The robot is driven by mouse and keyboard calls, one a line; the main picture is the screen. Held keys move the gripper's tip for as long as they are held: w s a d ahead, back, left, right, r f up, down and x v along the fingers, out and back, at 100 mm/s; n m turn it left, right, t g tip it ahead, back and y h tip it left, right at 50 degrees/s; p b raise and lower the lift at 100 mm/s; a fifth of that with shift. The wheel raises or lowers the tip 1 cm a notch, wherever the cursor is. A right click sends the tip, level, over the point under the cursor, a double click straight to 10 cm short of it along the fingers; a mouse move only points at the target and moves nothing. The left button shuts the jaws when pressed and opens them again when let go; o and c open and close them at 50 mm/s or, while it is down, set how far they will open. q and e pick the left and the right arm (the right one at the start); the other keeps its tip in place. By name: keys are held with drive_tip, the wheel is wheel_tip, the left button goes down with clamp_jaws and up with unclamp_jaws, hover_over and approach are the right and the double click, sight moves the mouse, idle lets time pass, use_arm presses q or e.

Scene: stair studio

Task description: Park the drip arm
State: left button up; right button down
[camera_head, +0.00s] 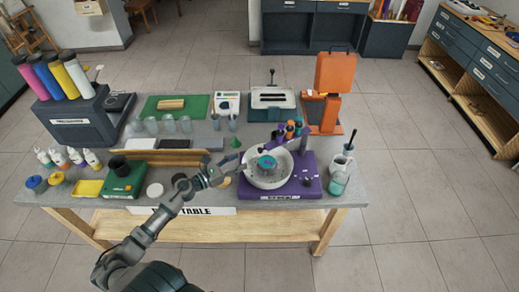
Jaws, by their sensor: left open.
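A purple machine (308,170) stands at the right of the grey work table. It carries a white bowl (252,178) with a teal and purple piece (267,163) inside. A dark drip arm (277,146) with several coloured bottles, orange and purple among them, reaches over the back rim of the bowl. My left gripper (229,164) is open at the bowl's left rim, below and left of the drip arm's left end. Whether it touches the rim or the arm is too small to tell. My right gripper is out of view.
An orange press (331,90) stands behind the purple machine. A jar (339,178) stands at its right. A green cone (235,143), clear cups (168,124) and a wooden rack (165,157) lie left of the bowl. A green box (125,180) sits at the front left.

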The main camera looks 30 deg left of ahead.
sight(260, 150)
use_arm(q)
drive_tip(key=p+x, duration=0.1)
drive_tip(key=x, duration=0.9)
drive_tip(key=shift+w+d+p, duration=0.1)
drive_tip(key=shift+w+p, duration=0.15)
drive_tip(key=shift+p, duration=0.15)
clamp_jaws()
